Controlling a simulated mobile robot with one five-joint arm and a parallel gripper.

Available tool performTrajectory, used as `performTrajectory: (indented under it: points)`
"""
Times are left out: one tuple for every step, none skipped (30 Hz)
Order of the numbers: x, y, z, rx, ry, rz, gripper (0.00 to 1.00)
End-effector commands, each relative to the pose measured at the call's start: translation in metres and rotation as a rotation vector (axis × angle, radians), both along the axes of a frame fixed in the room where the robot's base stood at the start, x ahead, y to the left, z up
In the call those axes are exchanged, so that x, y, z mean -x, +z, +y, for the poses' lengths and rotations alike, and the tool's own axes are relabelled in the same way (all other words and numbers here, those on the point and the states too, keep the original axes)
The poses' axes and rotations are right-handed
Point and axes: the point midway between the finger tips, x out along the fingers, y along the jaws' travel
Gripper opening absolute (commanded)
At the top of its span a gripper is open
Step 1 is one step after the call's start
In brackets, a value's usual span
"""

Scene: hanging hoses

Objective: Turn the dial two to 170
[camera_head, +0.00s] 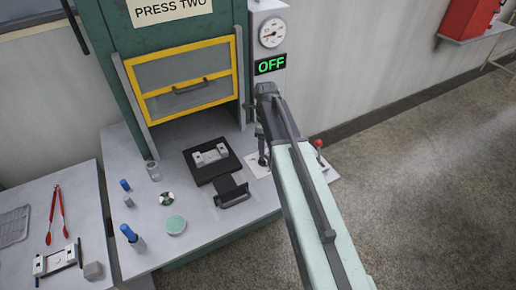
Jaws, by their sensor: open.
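The press (108,40) bears a sign (168,9) reading PRESS TWO. A round gauge (271,33) with a red mark is on the grey panel to its right, above a display (270,65) that reads OFF in green. My gripper (262,151) is open and points down over the right part of the press bench. A pale plate (254,168) shows partly beneath it. My gripper and arm hide most of that spot, so I cannot make out a dial knob or its setting, nor whether the fingers touch anything.
A lever with a red ball (319,144) stands right of my arm. The yellow-framed guard (190,80) is above a black block (212,158) on the bench. Open floor is at right.

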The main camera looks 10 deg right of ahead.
Motion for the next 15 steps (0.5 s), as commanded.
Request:
performTrajectory:
  points:
    - [0.0, 0.0, 0.0, 0.0, -0.001, 0.0, 0.59]
    - [0.0, 0.0, 0.0, 0.0, 0.0, 0.0, 0.59]
    - [0.0, 0.0, 0.001, 0.0, 0.001, 0.0, 0.59]
    - [0.0, 0.0, 0.001, 0.0, 0.002, 0.0, 0.59]
    - [0.0, -0.001, 0.002, 0.0, 0.004, 0.0, 0.59]
    - [0.0, -0.003, 0.003, 0.0, 0.006, 0.0, 0.59]
    - [0.0, -0.005, 0.004, 0.0, 0.007, 0.0, 0.59]
    - [0.0, -0.008, 0.005, 0.0, 0.009, 0.0, 0.59]
    - [0.0, -0.012, 0.006, 0.0, 0.01, 0.0, 0.59]
    - [0.0, -0.016, 0.006, 0.0, 0.011, 0.0, 0.59]
    - [0.0, -0.02, 0.007, 0.0, 0.012, 0.0, 0.59]
    - [0.0, -0.026, 0.008, 0.0, 0.013, 0.0, 0.59]
    - [0.0, -0.031, 0.008, 0.0, 0.014, 0.0, 0.59]
    - [0.0, -0.037, 0.008, 0.0, 0.015, 0.0, 0.59]
    - [0.0, -0.044, 0.009, 0.0, 0.015, 0.0, 0.59]
